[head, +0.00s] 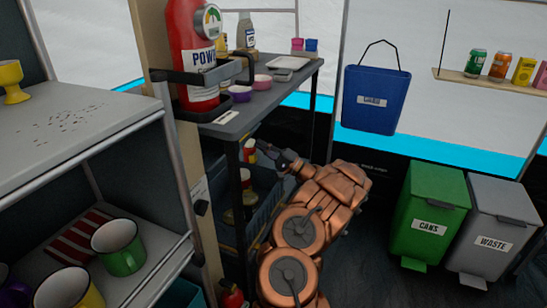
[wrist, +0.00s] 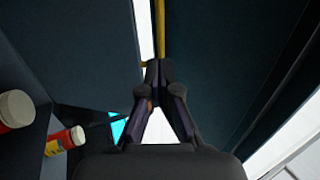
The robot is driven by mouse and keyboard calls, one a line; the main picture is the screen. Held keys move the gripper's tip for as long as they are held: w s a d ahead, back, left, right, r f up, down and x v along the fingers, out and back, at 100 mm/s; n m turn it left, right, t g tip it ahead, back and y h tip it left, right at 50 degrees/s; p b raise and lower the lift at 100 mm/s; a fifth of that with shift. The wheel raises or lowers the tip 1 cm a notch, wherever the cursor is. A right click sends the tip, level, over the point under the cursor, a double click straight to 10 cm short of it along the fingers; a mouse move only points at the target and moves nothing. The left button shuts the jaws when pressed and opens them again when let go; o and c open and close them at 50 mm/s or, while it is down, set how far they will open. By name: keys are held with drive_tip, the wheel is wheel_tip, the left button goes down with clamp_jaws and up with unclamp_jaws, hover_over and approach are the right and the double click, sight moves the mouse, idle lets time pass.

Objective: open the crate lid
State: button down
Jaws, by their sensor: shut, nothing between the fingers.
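A dark blue-grey crate-like box (head: 277,207) sits under the dark table, partly hidden by my arm. I cannot clearly tell its lid apart or whether it is open. My gripper (head: 262,147) is at the upper part of this box, under the tabletop, close to a small red-and-white container (head: 249,151). In the wrist view, my gripper (wrist: 160,68) is shut and empty, its fingertips together in front of large dark panels (wrist: 230,60). A yellow strip (wrist: 161,30) and a bright gap stand just beyond the tips. I cannot tell whether the tips touch anything.
The dark table (head: 262,97) above holds bowls and a tray. A red extinguisher (head: 193,60) hangs on the wooden post at left. Grey shelves (head: 70,130) with mugs stand at left. Green (head: 430,215) and grey (head: 495,225) bins stand at right. White-capped containers (wrist: 65,141) are at the wrist view's left.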

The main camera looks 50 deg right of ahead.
sight(247, 135)
drive_tip(key=b+x, duration=0.1)
drive_tip(key=x, duration=0.2)
drive_tip(key=shift+w+r, duration=0.15)
drive_tip(key=shift+w, duration=0.1)
drive_tip(key=shift+a, duration=0.1)
